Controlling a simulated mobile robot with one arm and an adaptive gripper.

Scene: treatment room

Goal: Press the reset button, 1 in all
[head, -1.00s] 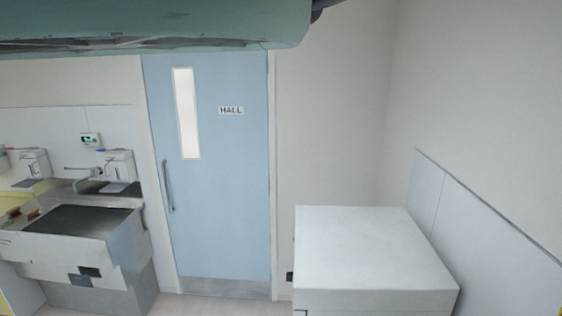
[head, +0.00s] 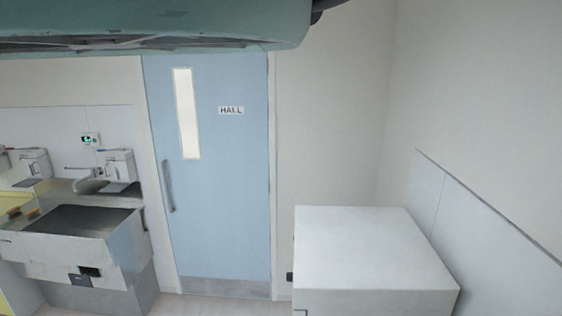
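No reset button can be made out for certain in the head view. A small white wall unit (head: 90,139) with a green display is on the wall above the sink at the left; its details are too small to read. My gripper is not in view.
A metal sink (head: 80,220) with a tap and dispensers (head: 119,166) stands at the left. A shut blue door (head: 225,190) marked HALL is in the middle. A white cabinet (head: 365,240) stands at the right by the wall. A little floor shows before the door.

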